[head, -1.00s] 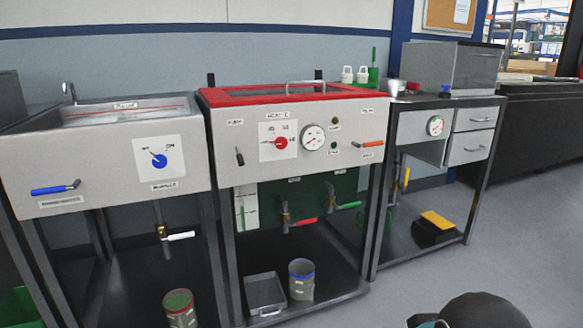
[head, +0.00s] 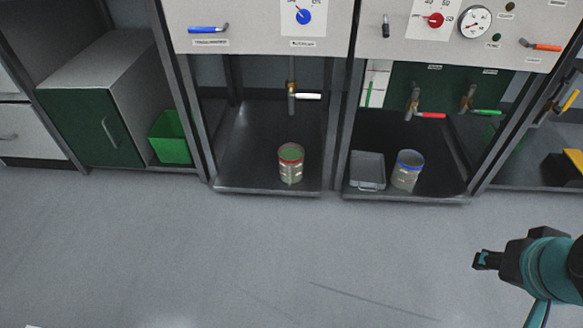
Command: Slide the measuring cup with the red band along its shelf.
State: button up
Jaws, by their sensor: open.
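The measuring cup with the red band (head: 291,164) stands upright on the lower dark shelf (head: 245,165) of the left machine, right of the shelf's middle. My gripper (head: 478,261) is at the lower right of the head view, over the floor, well away from the cup. It points left and is open, with nothing seen in it; the gap between its fingers is hard to make out.
A blue-banded cup (head: 407,170) and a grey tray (head: 367,171) stand on the shelf to the right. A valve with a white handle (head: 307,96) hangs above the red-banded cup. A green bin (head: 170,138) is at left. The floor (head: 240,250) in front is clear.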

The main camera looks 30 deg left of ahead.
aim_at(290, 155)
jog(key=u, duration=1.9)
jog(key=i, duration=1)
jog(key=z, duration=0.05)
